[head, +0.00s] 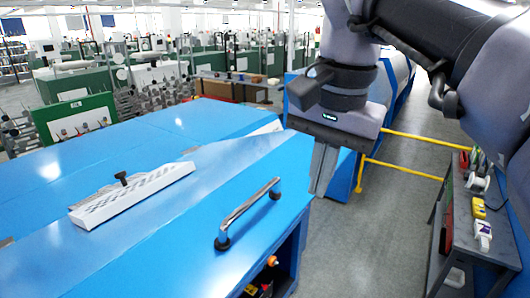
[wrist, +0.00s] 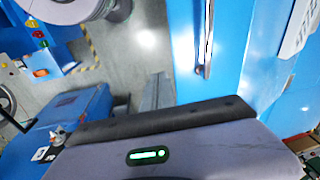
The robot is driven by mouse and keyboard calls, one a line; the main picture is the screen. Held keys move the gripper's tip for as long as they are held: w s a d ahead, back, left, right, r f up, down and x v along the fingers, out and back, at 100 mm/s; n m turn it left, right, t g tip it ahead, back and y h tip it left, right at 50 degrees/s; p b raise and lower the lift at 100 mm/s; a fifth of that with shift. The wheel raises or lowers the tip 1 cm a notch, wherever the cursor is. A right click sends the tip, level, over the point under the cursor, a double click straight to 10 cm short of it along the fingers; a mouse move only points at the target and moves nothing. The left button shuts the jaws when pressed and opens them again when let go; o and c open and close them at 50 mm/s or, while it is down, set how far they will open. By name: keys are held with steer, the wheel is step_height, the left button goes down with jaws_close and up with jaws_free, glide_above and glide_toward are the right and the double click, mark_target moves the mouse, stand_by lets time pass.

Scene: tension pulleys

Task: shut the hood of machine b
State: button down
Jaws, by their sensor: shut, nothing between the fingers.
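A large blue machine cover (head: 150,250) with a chrome bar handle (head: 248,213) near its right edge fills the lower left of the head view. I take it as the hood; no label shows which machine it is, and I cannot tell how far it is open. My gripper (head: 319,190) is shut and empty, fingers pointing down, to the right of the handle and apart from it. In the wrist view my fingers (wrist: 158,90) are together over grey floor, left of the handle (wrist: 207,40) and the blue cover (wrist: 233,50).
A white perforated piece with a black knob (head: 123,179) lies on the blue top. A dark bay with small items (head: 262,285) shows below the cover's edge. A yellow rail (head: 405,172) and a tool bench (head: 470,235) stand right. Grey floor (head: 370,240) between is clear.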

steer(key=y+p, duration=0.1)
steer(key=p, duration=0.1)
glide_toward(278, 233)
steer(key=shift+m, duration=0.4)
steer(key=f+b, duration=0.1)
steer(key=f, duration=0.1)
steer(key=f+b, duration=0.2)
steer(key=w+a+f+b, duration=0.1)
steer(key=f+b, duration=0.1)
steer(key=shift+w+f, duration=0.1)
steer(key=shift+f, duration=0.25)
